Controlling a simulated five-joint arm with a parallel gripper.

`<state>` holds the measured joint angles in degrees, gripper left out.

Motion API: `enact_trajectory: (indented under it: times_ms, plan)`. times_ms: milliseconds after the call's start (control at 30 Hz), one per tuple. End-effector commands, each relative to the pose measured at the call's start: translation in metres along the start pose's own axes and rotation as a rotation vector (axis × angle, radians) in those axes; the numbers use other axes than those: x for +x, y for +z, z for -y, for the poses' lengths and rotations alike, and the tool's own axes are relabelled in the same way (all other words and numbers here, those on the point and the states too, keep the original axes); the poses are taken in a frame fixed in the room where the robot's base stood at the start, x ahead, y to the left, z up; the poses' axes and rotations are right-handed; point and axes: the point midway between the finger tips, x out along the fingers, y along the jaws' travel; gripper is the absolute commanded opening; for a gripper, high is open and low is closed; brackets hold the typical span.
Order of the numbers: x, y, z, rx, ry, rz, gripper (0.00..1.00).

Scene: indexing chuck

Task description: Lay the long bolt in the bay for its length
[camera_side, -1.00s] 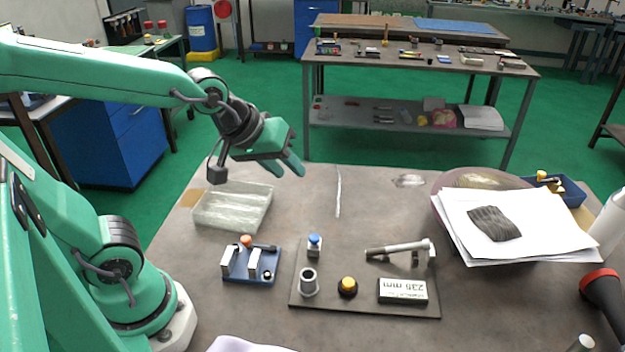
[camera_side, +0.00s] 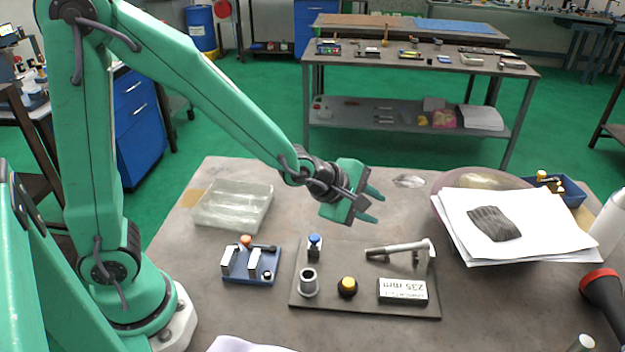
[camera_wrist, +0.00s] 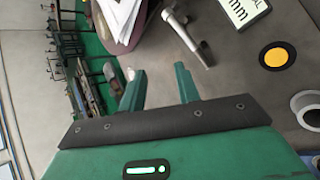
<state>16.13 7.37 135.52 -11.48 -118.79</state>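The long bolt (camera_side: 395,249) lies across the back right of a dark plate (camera_side: 325,298), its head at the right by a small upright support. In the wrist view the bolt (camera_wrist: 185,35) is beyond my fingertips. My gripper (camera_side: 374,205) is open and empty, above the table behind the plate and apart from the bolt. Both fingers show spread in the wrist view (camera_wrist: 160,75). A sign reading 235 mm (camera_side: 402,290) stands on the plate in front of the bolt. A clear tray (camera_side: 205,219) with long troughs sits at the back left; its divisions are hard to make out.
The plate also carries a blue knob (camera_side: 314,240), a grey hollow cylinder (camera_side: 309,284) and a yellow button (camera_side: 347,284). A blue fixture (camera_side: 252,279) with pale blocks stands to its left. Papers (camera_side: 530,225) over a bowl crowd the right. The table behind the plate is mostly clear.

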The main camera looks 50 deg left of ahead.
Motion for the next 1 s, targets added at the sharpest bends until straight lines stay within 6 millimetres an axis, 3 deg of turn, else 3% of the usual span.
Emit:
enact_trajectory:
  times_ms: [200,433,1000]
  plan:
    - [0.035,0.013,0.019,-0.276,0.017,0.056,0.32]
    - [0.057,0.023,0.033,-0.493,0.024,0.106,0.32]
    - [0.074,0.027,0.036,-0.56,0.025,0.121,0.32]
